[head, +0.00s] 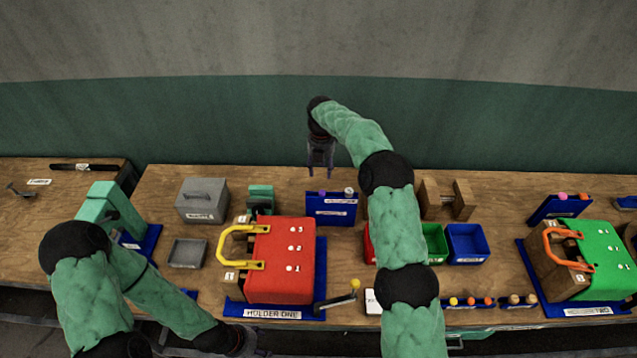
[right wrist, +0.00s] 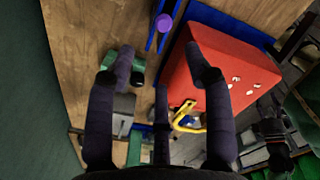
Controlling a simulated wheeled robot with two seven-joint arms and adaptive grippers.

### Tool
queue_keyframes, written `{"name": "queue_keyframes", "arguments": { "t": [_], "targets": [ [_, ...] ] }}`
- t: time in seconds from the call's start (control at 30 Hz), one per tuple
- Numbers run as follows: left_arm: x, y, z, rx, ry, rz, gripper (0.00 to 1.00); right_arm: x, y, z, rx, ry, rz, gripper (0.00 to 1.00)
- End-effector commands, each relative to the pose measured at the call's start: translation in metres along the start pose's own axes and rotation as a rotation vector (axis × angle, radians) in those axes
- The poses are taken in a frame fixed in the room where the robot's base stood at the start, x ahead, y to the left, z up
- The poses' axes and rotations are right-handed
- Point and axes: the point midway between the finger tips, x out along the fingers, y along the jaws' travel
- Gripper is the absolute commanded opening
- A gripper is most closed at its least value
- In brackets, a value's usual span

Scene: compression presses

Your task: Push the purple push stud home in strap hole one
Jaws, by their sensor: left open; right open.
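The purple push stud (head: 322,193) stands in the blue rack (head: 331,212) behind the red piece; it also shows near the top of the right wrist view (right wrist: 164,22). The red piece (head: 270,285) with the yellow handle sits on holder one, with white marks numbered 1 to 3. Strap hole one (head: 290,268) is the mark nearest the front edge. My right gripper (head: 320,174) is open and empty above and behind the blue rack, fingers pointing down. My left gripper (head: 262,351) is open at the bottom edge, in front of holder one, partly cut off.
A grey box (head: 202,198) and grey tray (head: 187,253) stand left of holder one. A yellow-knobbed lever (head: 354,285) is at its front right. Green (head: 435,242) and blue (head: 467,243) bins lie right of my right arm. Holder two's green piece (head: 598,258) is far right.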

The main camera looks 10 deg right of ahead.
Motion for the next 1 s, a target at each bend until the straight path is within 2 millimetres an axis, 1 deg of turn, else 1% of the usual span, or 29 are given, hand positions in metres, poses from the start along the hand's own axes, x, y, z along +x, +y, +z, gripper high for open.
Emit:
{"name": "queue_keyframes", "arguments": {
  "t": [0.1, 0.3, 0.53, 0.7, 0.8, 0.9, 1.0],
  "targets": [
    [-0.002, 0.001, 0.0, 0.0, -0.001, 0.0, 0.57, 0.019, -0.002, -0.001, -0.001, 0.004, -0.007, 0.52],
    [-0.005, 0.002, 0.0, 0.0, 0.0, 0.0, 0.57, 0.045, -0.002, -0.001, 0.0, 0.003, -0.005, 0.52],
    [-0.008, 0.003, 0.0, 0.0, 0.0, 0.0, 0.57, 0.059, -0.002, -0.001, 0.0, 0.004, -0.005, 0.52],
    [-0.017, 0.006, 0.0, 0.0, 0.0, 0.0, 0.57, 0.082, -0.006, 0.001, 0.001, 0.004, -0.005, 0.52],
    [-0.019, 0.007, 0.0, 0.0, 0.001, 0.0, 0.57, 0.095, -0.006, 0.001, 0.0, 0.003, -0.004, 0.52],
    [-0.02, 0.007, 0.0, 0.0, 0.001, 0.0, 0.57, 0.102, -0.005, 0.001, 0.0, 0.002, -0.003, 0.52],
    [-0.02, 0.007, 0.0, 0.0, 0.001, 0.0, 0.57, 0.105, -0.005, 0.001, 0.0, 0.002, -0.002, 0.52]
  ]
}}
